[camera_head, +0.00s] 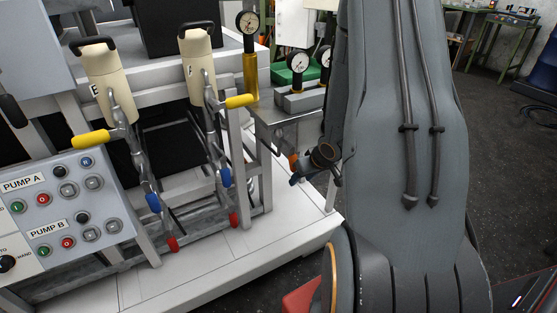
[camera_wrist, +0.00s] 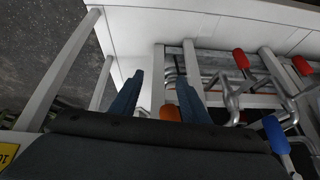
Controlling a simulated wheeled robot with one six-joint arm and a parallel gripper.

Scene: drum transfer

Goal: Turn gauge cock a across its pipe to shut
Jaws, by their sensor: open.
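An orange handle (camera_head: 293,162) shows beside my gripper (camera_head: 296,180) in the head view, below the gauges; it may be gauge cock a, but no label is readable. In the wrist view my gripper (camera_wrist: 159,88) is open, its two blue fingers apart. Orange (camera_wrist: 170,112) shows low between the fingers, close to the right one, partly hidden by the gripper body. I cannot tell whether a finger touches it. The handle's angle to its pipe is not clear. My arm hides much of the area to the right.
Two cream cylinders (camera_head: 109,85) stand above pipes with yellow (camera_head: 91,139), blue (camera_head: 153,202) and red handles (camera_head: 233,219). Red handles (camera_wrist: 241,59) also show right of the fingers. A pump panel (camera_head: 60,205) is at left. A frame post (camera_head: 331,196) stands close to my gripper.

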